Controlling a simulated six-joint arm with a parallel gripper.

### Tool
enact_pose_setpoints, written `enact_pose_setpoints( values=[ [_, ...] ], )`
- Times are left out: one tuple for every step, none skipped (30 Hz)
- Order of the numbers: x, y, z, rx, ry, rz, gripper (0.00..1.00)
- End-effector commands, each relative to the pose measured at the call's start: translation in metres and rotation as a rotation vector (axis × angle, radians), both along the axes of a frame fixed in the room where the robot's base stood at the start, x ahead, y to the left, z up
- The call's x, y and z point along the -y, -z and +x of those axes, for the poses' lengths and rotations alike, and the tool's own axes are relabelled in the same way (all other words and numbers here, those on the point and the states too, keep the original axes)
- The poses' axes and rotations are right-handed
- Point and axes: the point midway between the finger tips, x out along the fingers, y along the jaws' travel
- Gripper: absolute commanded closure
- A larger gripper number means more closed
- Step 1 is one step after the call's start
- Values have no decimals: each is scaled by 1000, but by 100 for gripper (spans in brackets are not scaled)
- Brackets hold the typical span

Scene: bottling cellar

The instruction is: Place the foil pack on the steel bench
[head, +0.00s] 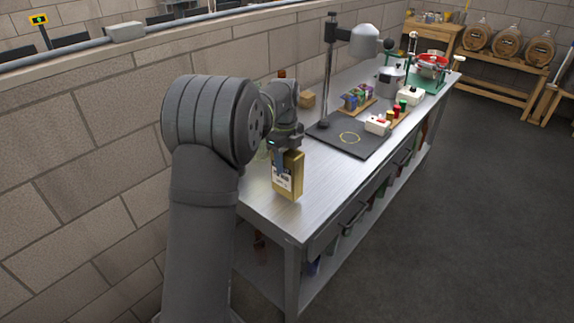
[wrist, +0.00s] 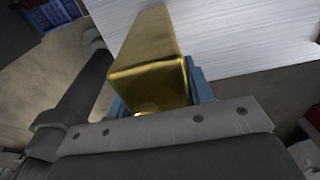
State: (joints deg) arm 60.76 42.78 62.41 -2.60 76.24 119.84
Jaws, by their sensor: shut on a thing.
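The foil pack (head: 289,180) is a gold, upright box with a white label, at the near end of the steel bench (head: 325,192). My gripper (head: 285,158) is shut on its upper part from above. In the wrist view the gold foil pack (wrist: 152,62) sits between the blue fingers, with the brushed bench top (wrist: 240,35) beyond it. The pack's lower end appears close to the bench top. I cannot tell whether it touches.
A black mat (head: 350,138) with a yellow ring and a lamp-like stand (head: 328,75) lies further along the bench. Small coloured items, a white box (head: 377,125) and a cardboard box (head: 307,99) stand beyond. The near bench top is clear. A brick wall (head: 100,120) runs along the left.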

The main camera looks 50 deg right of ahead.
Motion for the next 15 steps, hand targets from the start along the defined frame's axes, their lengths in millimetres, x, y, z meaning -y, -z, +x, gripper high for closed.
enact_pose_setpoints(
  values=[
    [0, 8, 0, -1, 0, 2, 93],
    [0, 12, 0, -1, 0, 1, 93],
    [0, 16, 0, 0, 0, 0, 93],
    [0, 17, 0, 0, 0, 0, 93],
    [0, 18, 0, 0, 0, -1, 93],
    [0, 18, 0, 1, 0, -2, 93],
    [0, 18, 0, 1, 0, -2, 93],
    [0, 18, 0, 1, 0, -2, 93],
    [0, 18, 0, 1, 0, -2, 93],
    [0, 18, 0, 1, 0, -2, 93],
    [0, 18, 0, 1, 0, -2, 93],
    [0, 18, 0, 1, 0, -1, 93],
    [0, 19, 0, 1, 0, -1, 93],
    [0, 20, 0, 1, 0, -1, 93],
    [0, 21, 0, 1, 0, -1, 93]
  ],
)
